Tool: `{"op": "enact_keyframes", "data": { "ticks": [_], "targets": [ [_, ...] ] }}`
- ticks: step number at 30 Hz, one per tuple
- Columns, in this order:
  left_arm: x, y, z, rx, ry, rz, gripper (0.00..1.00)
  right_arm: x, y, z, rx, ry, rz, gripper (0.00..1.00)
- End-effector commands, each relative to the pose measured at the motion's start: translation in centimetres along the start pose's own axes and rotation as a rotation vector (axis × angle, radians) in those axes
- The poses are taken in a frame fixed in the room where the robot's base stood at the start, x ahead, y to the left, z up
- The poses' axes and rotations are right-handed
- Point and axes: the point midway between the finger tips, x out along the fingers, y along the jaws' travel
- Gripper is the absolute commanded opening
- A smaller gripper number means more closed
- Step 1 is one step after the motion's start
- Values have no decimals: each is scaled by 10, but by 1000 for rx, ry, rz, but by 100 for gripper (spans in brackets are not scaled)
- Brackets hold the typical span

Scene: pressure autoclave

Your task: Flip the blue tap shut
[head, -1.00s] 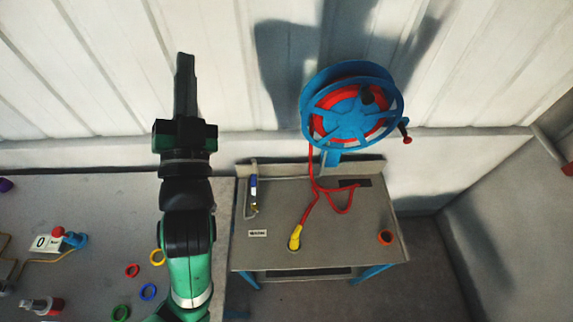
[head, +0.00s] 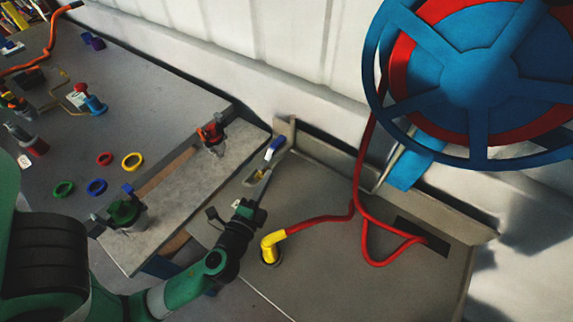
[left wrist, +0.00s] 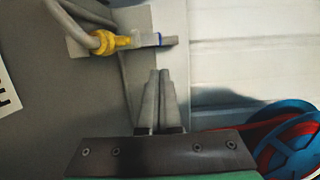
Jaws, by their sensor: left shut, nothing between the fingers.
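The blue tap (head: 274,148) is at the back edge of the grey side table, with a blue lever and a brass body. In the left wrist view it shows as a yellow brass fitting (left wrist: 107,42) with a pale lever (left wrist: 158,40) banded in blue, pointing right. My left gripper (head: 263,180) is just in front of the tap in the head view. Its fingers (left wrist: 159,73) are shut and empty in the left wrist view, just below the lever with a visible gap in the picture. Whether they touch it in depth I cannot tell. My right gripper is not in view.
A blue hose reel (head: 455,70) with a red hose (head: 330,219) hangs at the right. The hose ends in a yellow connector (head: 270,246) on the table. A bench (head: 170,115) with coloured rings and fittings lies left. The wall is close behind the tap.

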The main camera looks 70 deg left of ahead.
Motion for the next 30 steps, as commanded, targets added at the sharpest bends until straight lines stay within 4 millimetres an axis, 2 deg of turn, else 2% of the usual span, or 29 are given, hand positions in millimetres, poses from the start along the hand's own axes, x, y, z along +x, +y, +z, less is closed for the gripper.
{"op": "enact_keyframes", "data": {
  "ticks": [1,14,17,27,30],
  "targets": [
    [0,5,0,-1,-1,-1,0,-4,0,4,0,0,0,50],
    [5,2,0,-5,-3,-3,0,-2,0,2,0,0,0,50],
    [15,2,0,-4,-6,-2,0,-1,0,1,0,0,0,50],
    [78,1,1,-5,-5,-4,0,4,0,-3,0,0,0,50],
    [91,1,0,-5,-3,-4,0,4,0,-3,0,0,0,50]
  ]
}}
